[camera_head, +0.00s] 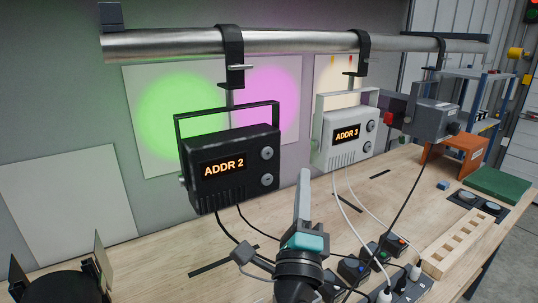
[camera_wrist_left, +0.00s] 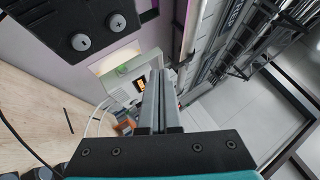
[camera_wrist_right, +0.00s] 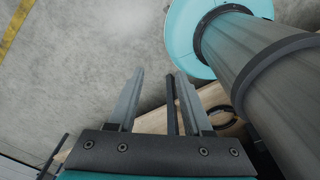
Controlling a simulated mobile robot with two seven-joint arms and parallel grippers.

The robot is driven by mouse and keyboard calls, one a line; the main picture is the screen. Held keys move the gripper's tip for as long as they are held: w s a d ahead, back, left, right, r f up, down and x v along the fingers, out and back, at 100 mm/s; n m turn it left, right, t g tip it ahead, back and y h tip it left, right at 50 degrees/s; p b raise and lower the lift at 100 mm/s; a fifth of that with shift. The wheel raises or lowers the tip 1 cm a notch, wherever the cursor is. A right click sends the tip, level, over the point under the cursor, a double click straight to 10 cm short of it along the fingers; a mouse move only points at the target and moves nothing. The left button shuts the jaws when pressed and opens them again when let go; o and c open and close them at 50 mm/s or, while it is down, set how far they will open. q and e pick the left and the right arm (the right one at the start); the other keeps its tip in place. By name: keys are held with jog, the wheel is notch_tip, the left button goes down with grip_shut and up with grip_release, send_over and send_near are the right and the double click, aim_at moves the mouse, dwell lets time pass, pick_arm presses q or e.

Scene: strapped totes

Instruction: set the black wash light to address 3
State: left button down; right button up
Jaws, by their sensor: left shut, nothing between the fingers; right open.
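The black wash light (camera_head: 230,168) hangs from the pipe by a clamp, and its display reads ADDR 2. Two round grey buttons, an upper one (camera_head: 267,153) and a lower one (camera_head: 267,180), sit right of the display. My left gripper (camera_head: 305,172) is shut and empty, its fingers pointing up, right of the lower button and apart from the light in the picture. In the left wrist view, the black light's corner with both buttons (camera_wrist_left: 98,32) is at the upper left, clear of the fingers (camera_wrist_left: 159,80). My right gripper (camera_wrist_right: 158,80) is open and empty, seen only in its wrist view.
A white light (camera_head: 345,135) reading ADDR 3 and a grey fixture (camera_head: 430,118) hang farther right on the pipe (camera_head: 290,42). Cables run down to plugs and small boxes on the wooden bench (camera_head: 150,262). A wooden block with holes (camera_head: 458,243) lies at the right.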

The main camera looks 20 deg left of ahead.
pick_arm(q)
jog(key=w+a, duration=0.1)
jog(key=a, duration=0.1)
jog(key=w+a, duration=0.4)
jog(key=a, duration=0.1)
jog(key=shift+w, duration=0.25)
jog(key=shift+a, duration=0.1)
dwell(2.1)
jog(key=shift+w+a, duration=0.25)
jog(key=shift+w+a, duration=0.2)
jog(key=shift+a, duration=0.1)
dwell(0.7)
jog(key=shift+s+d, duration=0.1)
jog(key=shift+d, duration=0.05)
jog(key=shift+s+d, duration=0.4)
jog(key=shift+d, duration=0.1)
dwell(0.4)
jog(key=shift+s+d, duration=0.8)
jog(key=shift+d, duration=0.2)
jog(key=shift+s+d, duration=0.75)
jog(key=shift+d, duration=0.25)
